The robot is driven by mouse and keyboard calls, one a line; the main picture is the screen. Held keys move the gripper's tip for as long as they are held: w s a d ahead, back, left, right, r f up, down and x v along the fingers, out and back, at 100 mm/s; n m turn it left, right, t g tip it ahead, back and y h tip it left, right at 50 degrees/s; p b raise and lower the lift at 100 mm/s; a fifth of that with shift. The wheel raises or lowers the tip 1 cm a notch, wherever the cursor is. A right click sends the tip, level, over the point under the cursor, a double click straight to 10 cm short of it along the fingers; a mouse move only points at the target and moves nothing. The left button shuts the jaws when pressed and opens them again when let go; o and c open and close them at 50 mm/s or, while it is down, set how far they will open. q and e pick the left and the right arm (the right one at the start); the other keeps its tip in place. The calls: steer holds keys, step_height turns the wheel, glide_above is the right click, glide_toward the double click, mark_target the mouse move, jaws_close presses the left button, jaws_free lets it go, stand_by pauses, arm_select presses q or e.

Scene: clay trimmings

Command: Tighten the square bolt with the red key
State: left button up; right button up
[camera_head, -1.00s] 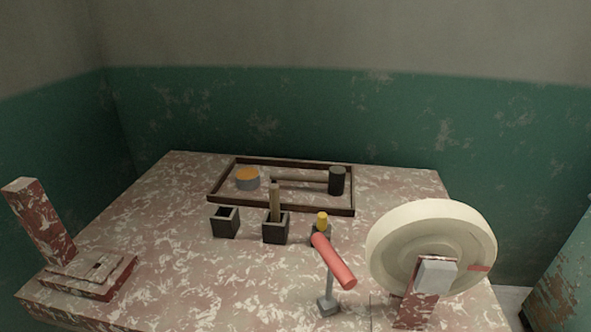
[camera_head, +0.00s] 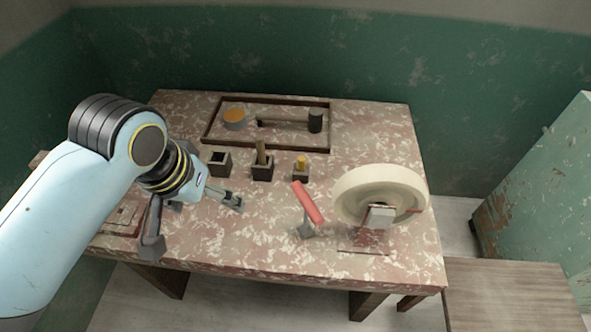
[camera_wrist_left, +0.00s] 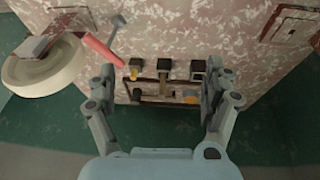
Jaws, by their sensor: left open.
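The red key (camera_head: 308,202) has a red bar handle on a grey shaft with a small grey block at its foot. It stands on the table's front half, left of the wheel; it also shows in the wrist view (camera_wrist_left: 102,52). A grey square block (camera_head: 381,214), possibly the square bolt, sits at the front of the pale wheel (camera_head: 375,187); I cannot tell for sure. My left gripper (camera_head: 193,226) is open and empty over the table's left part, left of and apart from the red key. Its spread fingers show in the wrist view (camera_wrist_left: 161,72). My right gripper is not in view.
Three dark square holders stand mid-table: an empty one (camera_head: 219,163), one with a wooden handle (camera_head: 262,168), one with a yellow piece (camera_head: 301,170). Behind them a framed tray (camera_head: 330,133) holds a mallet (camera_head: 290,123) and an orange-topped tin (camera_head: 234,118).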

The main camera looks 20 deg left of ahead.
arm_select(q)
steer(key=w+d+f+n+h, duration=0.1)
steer(key=w+d+f+n, duration=0.4)
steer(key=w, duration=0.4)
steer(key=n+h, duration=0.1)
steer(key=n, duration=0.1)
glide_above(305, 201)
steer(key=s+a, duration=0.1)
steer(key=s, duration=0.1)
step_height(305, 201, down, 5)
steer(key=shift+g, duration=0.4)
steer(key=b+x, duration=0.7)
steer(key=x, duration=0.1)
steer(key=shift+w+a+r+b, duration=0.1)
steer(key=shift+w+a+b, duration=0.05)
steer(key=shift+b, duration=0.15)
steer(key=shift+w+f+b, duration=0.2)
steer(key=shift+f+b, duration=0.2)
steer(key=shift+f, duration=0.15)
